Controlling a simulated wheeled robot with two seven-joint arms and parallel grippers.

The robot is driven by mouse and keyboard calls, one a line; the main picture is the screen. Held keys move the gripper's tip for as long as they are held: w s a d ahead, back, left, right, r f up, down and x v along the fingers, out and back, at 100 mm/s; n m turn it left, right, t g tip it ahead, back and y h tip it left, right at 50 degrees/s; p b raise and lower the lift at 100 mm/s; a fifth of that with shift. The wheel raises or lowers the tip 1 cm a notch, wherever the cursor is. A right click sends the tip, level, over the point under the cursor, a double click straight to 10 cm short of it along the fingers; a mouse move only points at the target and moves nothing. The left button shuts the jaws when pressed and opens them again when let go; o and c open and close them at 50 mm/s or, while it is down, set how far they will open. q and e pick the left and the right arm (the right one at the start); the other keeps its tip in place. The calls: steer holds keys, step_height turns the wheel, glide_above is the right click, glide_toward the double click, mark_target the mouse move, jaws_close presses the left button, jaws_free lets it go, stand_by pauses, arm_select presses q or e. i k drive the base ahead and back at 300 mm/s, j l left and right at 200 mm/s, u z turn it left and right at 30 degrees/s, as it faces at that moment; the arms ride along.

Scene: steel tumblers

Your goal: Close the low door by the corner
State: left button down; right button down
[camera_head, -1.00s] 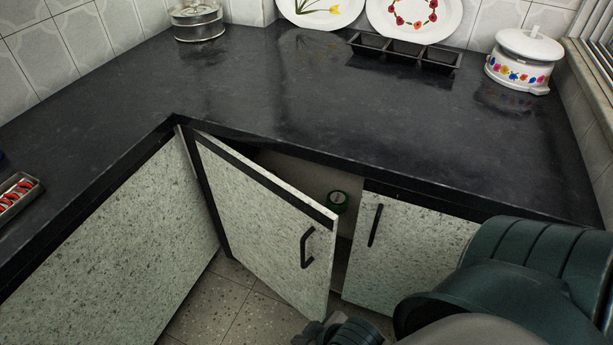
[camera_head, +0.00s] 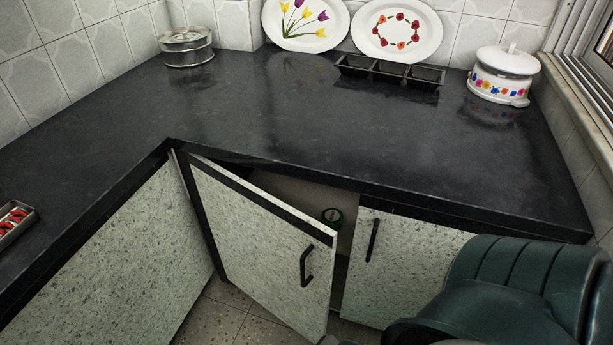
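The low door (camera_head: 262,252) by the corner is speckled pale green with a dark top edge. It stands partly open, hinged at its left side, its free right edge swung out from the cabinet. Its black handle (camera_head: 306,266) is near that free edge. My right arm fills the lower right of the head view, in front of the neighbouring cabinet door. A small piece of it shows at the bottom edge below the door's free corner, but the fingertips are not visible. My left gripper is not in view.
A closed door (camera_head: 395,262) with a black handle is to the right. The dark countertop (camera_head: 250,115) holds a steel tin (camera_head: 187,48), plates, a black tray (camera_head: 390,72) and a white pot (camera_head: 503,75).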

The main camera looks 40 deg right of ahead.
mark_target(282, 258)
steer(key=j, duration=0.65)
steer(key=i+j, duration=0.15)
steer(key=j, duration=1.15)
steer(key=z, duration=1.55)
steer(key=i+j, duration=0.05)
